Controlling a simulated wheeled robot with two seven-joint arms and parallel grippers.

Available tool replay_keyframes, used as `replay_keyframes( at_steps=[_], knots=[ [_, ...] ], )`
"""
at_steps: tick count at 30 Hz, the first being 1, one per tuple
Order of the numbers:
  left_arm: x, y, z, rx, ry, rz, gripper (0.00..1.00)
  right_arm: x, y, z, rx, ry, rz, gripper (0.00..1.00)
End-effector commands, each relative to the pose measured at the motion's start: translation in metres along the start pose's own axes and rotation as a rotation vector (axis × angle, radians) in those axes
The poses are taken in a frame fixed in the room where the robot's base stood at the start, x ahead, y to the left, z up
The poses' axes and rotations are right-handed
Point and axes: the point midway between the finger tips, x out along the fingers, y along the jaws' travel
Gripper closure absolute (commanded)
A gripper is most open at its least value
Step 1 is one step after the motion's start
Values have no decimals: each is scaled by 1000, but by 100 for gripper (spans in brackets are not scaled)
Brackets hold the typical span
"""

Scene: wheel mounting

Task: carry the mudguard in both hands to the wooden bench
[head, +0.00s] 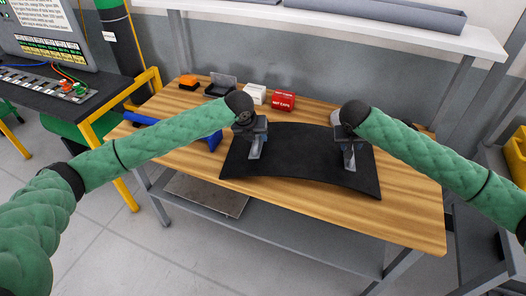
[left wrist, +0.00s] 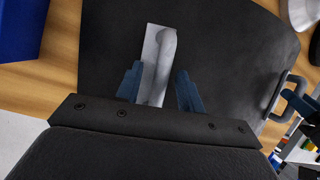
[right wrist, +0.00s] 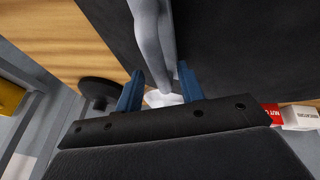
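The mudguard (head: 300,150), a black curved sheet with two grey handles, lies on the wooden bench (head: 400,222), its curve arching up. My left gripper (head: 256,146) is at the left handle; in the left wrist view its blue fingers stand open on either side of that grey handle (left wrist: 158,62), with gaps showing. My right gripper (head: 348,150) is at the right handle; in the right wrist view its fingers are apart around that handle (right wrist: 152,40), with no clear grip. The far handle (left wrist: 283,97) also shows in the left wrist view.
Behind the mudguard are a red box (head: 283,100), a white box (head: 256,93), a dark bin (head: 220,86) and an orange item (head: 189,82). A blue object (head: 205,136) lies left of it. A white shelf (head: 350,30) spans above. The bench's front right is clear.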

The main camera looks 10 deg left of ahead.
Motion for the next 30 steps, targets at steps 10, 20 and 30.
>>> replay_keyframes(
  at_steps=[10,20,30],
  knots=[
    [-5,-1,0,1,-1,-1,62,0,-1,0,-1,0,-2,62],
    [-58,0,0,2,-2,-2,62,-1,-1,0,-1,0,-2,62],
    [-110,-1,1,0,-1,-2,62,0,-1,0,-1,0,-2,62]
  ],
)
